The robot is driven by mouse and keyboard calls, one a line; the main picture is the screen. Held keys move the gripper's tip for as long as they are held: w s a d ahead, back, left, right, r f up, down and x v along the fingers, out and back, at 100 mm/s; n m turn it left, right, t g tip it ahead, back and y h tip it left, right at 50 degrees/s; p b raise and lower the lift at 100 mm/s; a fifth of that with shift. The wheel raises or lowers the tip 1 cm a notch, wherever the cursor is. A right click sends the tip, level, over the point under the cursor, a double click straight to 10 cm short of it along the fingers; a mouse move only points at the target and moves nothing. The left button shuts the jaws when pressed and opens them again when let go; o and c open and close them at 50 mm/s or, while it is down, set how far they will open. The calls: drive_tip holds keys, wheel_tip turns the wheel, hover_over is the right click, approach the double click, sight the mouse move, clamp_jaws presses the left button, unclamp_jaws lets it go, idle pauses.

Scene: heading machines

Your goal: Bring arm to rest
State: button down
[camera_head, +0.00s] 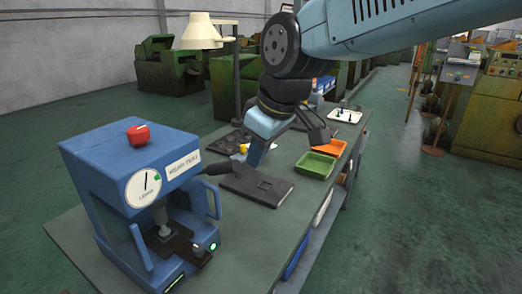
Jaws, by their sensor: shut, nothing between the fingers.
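My blue and black arm comes in from the top right and reaches over the grey workbench (245,262). My gripper (257,154) hangs at its end above the middle of the bench, pointing down. It is shut, with nothing seen held in it. Its tip shows just above the back of a dark flat plate (262,187); I cannot tell whether they touch.
A blue head test press (110,150) with a dial and red knob stands at the bench's front left. A green tray (316,165) and an orange tray (331,147) lie to the right. A lamp (201,32) stands behind.

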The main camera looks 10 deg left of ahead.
drive_tip(key=w+d+m+t+h, duration=0.25)
drive_tip(key=d+m, duration=0.45)
drive_tip(key=d, duration=1.2)
drive_tip(key=s+d+m, duration=0.2)
drive_tip(key=d+m, duration=0.1)
drive_tip(key=d, duration=0.4)
drive_tip(key=s+d+m+h, duration=0.1)
drive_tip(key=s+d+m, duration=0.1)
drive_tip(key=d, duration=0.5)
drive_tip(key=shift+s+f+m+t, duration=0.35)
drive_tip(key=shift+s+m, duration=0.05)
drive_tip(key=shift+m, duration=0.4)
drive_tip(key=shift+a, duration=0.1)
